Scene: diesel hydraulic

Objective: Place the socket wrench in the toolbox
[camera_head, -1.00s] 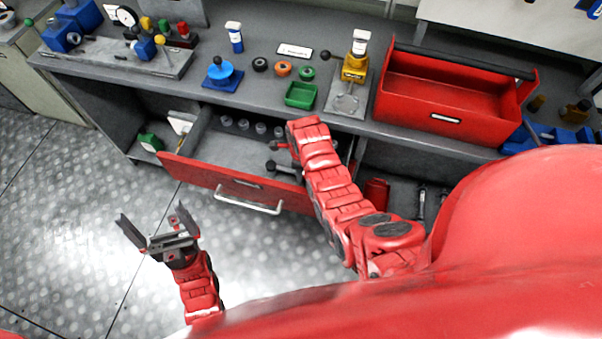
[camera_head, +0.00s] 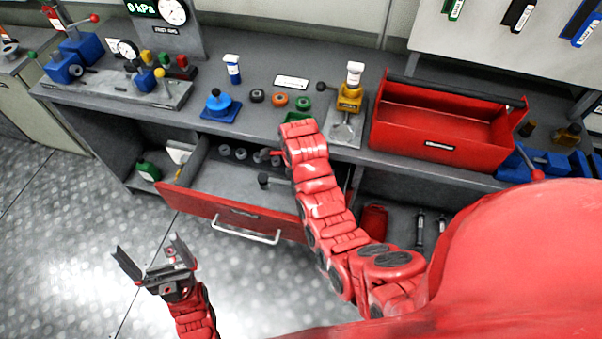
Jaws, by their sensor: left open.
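I cannot make out a socket wrench for certain in this view. The red open-topped toolbox (camera_head: 442,150) stands on the right part of the workbench, with a dark bar handle along its back; the inside that shows looks empty. My left gripper (camera_head: 147,250) is open and empty above the floor, in front of the drawer and well left of the toolbox. My right arm reaches over the open drawer (camera_head: 222,212), and its gripper is hidden behind the arm. A small dark-knobbed item (camera_head: 264,181) shows in the drawer beside that arm; I cannot tell what it is.
Several grey sockets (camera_head: 240,154) lie in the drawer. On the bench are a blue pump-like part (camera_head: 221,107), coloured rings (camera_head: 279,100) and a yellow device (camera_head: 349,98). Long tools (camera_head: 420,228) and a red can (camera_head: 374,221) sit on the lower shelf. The floor at left is clear.

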